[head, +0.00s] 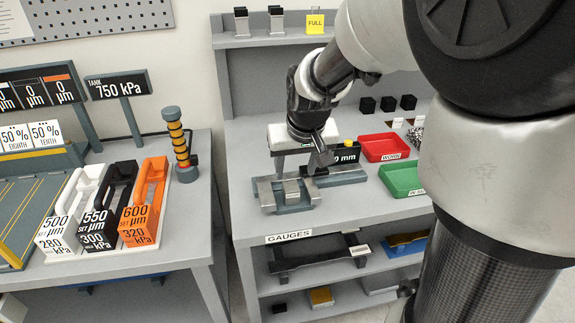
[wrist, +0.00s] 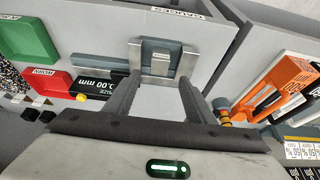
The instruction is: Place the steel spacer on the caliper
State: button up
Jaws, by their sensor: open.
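The caliper (head: 345,175) lies on the bench, its dark display reading in mm. The display also shows in the wrist view (wrist: 95,88). At its end is a blue-grey block (wrist: 160,46) between two bright steel bars. A small steel piece (wrist: 159,60) sits in the middle of that block; I cannot tell for sure whether it is the steel spacer. My gripper (head: 300,172) is open and empty, pointing down just above this end of the caliper.
A red tray (head: 384,147) and a green tray (head: 402,178) stand right of the caliper. A shelf marked GAUGES (head: 288,237) is below. A separate bench at left holds white, black and orange (head: 145,205) labelled blocks, with a gap between the benches.

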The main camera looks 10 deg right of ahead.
jog(key=s+r, duration=0.4)
jog(key=s, duration=0.6)
jog(key=s+r+t, duration=0.1)
jog(key=s+r, duration=0.3)
jog(key=s, duration=0.6)
jog(key=shift+s+r, duration=0.35)
jog(key=shift+d, duration=0.1)
